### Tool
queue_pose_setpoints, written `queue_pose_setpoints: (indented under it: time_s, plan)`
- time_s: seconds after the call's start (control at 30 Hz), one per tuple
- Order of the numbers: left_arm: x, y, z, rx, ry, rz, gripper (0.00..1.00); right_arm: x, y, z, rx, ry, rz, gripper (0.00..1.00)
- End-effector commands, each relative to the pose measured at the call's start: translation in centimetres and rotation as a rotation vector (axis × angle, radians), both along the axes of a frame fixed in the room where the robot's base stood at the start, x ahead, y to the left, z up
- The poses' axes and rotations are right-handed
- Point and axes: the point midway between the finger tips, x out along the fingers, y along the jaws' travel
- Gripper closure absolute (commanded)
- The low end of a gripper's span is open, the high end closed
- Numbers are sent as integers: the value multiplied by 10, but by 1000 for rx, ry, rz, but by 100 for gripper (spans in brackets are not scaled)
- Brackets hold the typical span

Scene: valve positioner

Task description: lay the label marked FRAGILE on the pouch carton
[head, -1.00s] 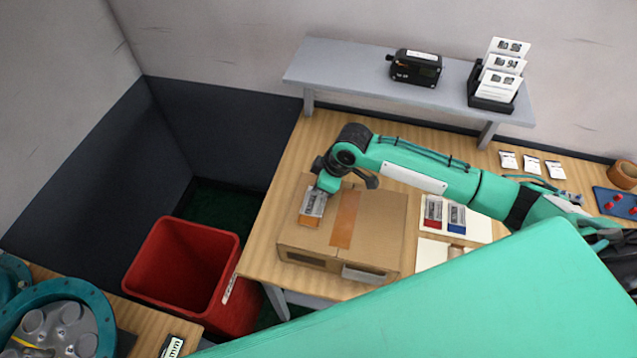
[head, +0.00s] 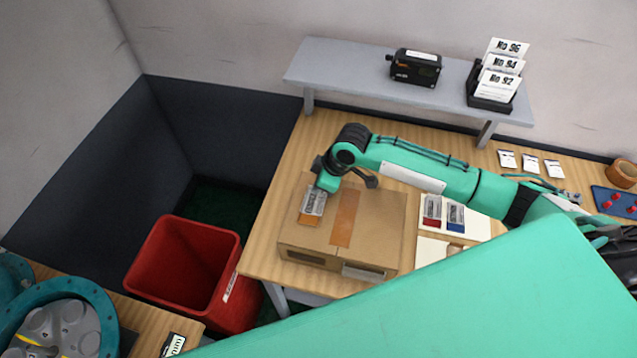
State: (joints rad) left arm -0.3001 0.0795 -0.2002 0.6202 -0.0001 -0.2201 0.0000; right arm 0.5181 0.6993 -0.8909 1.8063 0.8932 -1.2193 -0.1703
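The pouch carton (head: 372,225), a brown box with an orange-brown tape strip, stands on the wooden table. A grey-white label with an orange lower band (head: 311,207) is at the left part of its top; its print is too small to read. My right gripper (head: 322,191) is over the carton, at the label's upper end. Its fingertips are too small and covered to show whether they grip the label. I cannot tell whether the label lies flat on the carton or is held just above it. My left gripper is not in view.
Similar red-banded (head: 432,211) and blue-banded (head: 456,217) labels lie on a white sheet right of the carton. A red bin (head: 185,265) stands left of the table. A grey shelf (head: 345,68) behind holds a black device (head: 415,67) and a card holder (head: 490,97).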

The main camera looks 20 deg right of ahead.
Motion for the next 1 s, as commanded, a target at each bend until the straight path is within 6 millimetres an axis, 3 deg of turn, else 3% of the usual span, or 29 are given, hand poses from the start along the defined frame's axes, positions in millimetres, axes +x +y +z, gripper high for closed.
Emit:
queue_pose_setpoints:
  time_s: [0.63, 0.8, 1.0]
  plan:
    - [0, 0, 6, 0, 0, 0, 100, 0, 0, -4, -1, 1, 0, 100]
    - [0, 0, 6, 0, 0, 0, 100, 0, 0, -4, 0, 0, 0, 74]
    - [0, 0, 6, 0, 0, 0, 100, 0, 0, -4, 0, 0, 0, 74]
